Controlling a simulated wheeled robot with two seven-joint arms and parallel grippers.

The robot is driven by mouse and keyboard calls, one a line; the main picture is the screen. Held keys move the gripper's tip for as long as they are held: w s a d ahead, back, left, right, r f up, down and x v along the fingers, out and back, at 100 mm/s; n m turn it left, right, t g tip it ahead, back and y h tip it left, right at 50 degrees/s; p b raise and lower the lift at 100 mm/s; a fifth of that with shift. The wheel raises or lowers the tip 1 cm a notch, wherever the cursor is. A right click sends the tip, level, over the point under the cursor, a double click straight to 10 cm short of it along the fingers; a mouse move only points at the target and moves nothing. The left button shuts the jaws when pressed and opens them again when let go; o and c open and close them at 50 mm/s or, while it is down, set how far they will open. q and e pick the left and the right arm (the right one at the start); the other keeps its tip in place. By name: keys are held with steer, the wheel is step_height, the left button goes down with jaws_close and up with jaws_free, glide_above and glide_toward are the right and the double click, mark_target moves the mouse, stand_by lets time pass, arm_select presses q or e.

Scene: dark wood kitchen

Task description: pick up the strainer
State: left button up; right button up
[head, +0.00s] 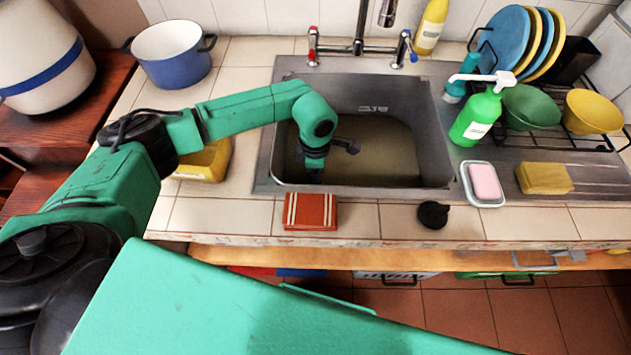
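My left arm reaches in from the left over the counter, and its wrist bends down into the sink (437,150). My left gripper (316,174) points down near the sink's left front; its fingertips are low and too small to tell open from shut. No strainer is clearly identifiable. A small black round piece with a side nub (433,214) lies on the counter in front of the sink; I cannot tell whether it is the strainer. A dark part (347,145) sticks out beside my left wrist. Murky brownish water fills the basin and hides its bottom. My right gripper is not in view.
A red striped cloth (310,211) lies at the counter's front. A yellow container (204,160) is under my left arm. A soap dish (483,199), yellow sponge (544,178), green pump bottle (476,115) and dish rack (560,140) stand right. The faucet (358,45) is behind.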

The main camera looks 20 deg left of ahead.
arm_select(q)
jaws_close()
stand_by(1.4)
